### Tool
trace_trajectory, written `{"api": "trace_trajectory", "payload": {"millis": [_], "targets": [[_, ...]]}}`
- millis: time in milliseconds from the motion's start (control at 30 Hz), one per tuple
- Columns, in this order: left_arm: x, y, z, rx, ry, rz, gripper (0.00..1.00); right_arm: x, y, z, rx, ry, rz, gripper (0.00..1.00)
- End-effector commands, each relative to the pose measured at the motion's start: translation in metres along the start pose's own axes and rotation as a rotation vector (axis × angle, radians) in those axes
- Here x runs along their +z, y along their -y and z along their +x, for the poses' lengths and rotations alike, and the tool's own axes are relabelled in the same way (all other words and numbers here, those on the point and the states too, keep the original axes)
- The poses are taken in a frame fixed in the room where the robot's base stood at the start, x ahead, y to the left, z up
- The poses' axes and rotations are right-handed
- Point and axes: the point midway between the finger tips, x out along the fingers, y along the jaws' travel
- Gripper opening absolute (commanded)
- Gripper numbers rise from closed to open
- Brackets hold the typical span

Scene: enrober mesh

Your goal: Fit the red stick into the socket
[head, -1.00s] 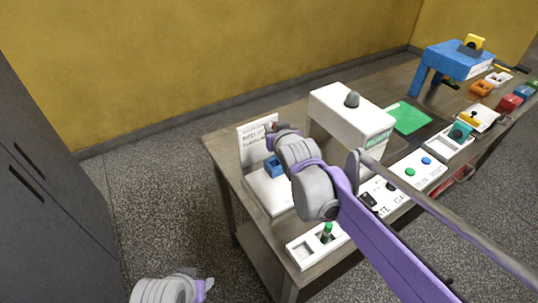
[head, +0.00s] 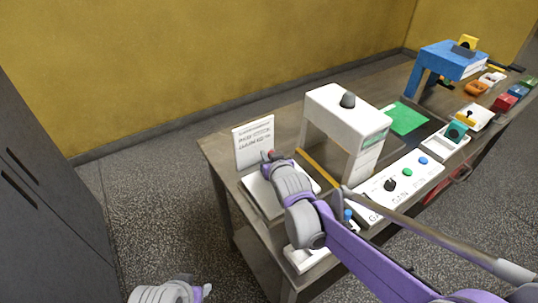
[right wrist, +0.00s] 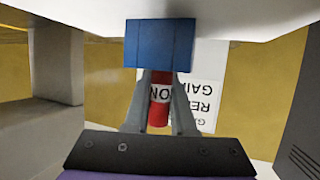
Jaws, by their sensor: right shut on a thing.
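My right gripper (head: 270,158) is over the white base (head: 258,201) near the left end of the table. In the right wrist view its fingers (right wrist: 160,108) are shut on the red stick (right wrist: 159,92), which bears a partly covered label. The stick's far end meets the blue socket block (right wrist: 160,43); I cannot tell how deep it sits. In the head view the blue block is hidden behind my right gripper, and a bit of red shows at its tip. My left gripper (head: 205,290) is at the bottom edge, away from the table; its jaw opening is unclear.
A white sign (head: 254,142) stands behind the base. A white arch-shaped machine (head: 350,112) stands to the right, with a yellow rod (head: 320,168) beside it. A white knob panel (head: 402,184) and a partly hidden white tray (head: 305,258) lie along the front edge.

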Motion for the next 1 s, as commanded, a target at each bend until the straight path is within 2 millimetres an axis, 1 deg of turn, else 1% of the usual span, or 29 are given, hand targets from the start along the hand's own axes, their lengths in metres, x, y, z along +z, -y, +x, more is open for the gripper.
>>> {"api": "trace_trajectory", "payload": {"millis": [167, 200, 333, 367, 633, 733, 867, 1000], "targets": [[0.002, 0.000, 0.002, 0.000, 0.001, 0.000, 0.50, 0.003, 0.000, 0.001, 0.000, 0.000, 0.000, 0.00], [0.001, 0.000, 0.002, 0.000, 0.001, 0.000, 0.50, 0.003, 0.000, 0.001, 0.000, 0.000, 0.000, 0.29], [0.001, 0.000, 0.002, 0.000, 0.001, 0.000, 0.50, 0.002, 0.000, 0.001, 0.000, 0.000, 0.000, 0.52], [0.001, 0.000, 0.002, 0.000, 0.001, 0.000, 0.50, 0.002, 0.000, 0.001, 0.000, 0.000, 0.000, 0.53], [0.001, 0.000, 0.001, 0.000, 0.000, 0.000, 0.50, 0.001, 0.000, 0.001, 0.000, 0.000, 0.000, 0.53], [0.000, 0.000, -0.001, 0.000, 0.000, 0.000, 0.50, -0.001, 0.000, -0.004, 0.000, 0.000, 0.000, 0.53], [0.000, 0.000, -0.001, 0.000, 0.000, 0.000, 0.50, -0.001, 0.000, -0.021, 0.000, 0.000, 0.000, 0.53], [-0.001, 0.000, -0.002, 0.000, -0.001, 0.000, 0.50, -0.001, 0.000, -0.050, 0.000, 0.000, 0.001, 0.53]]}}
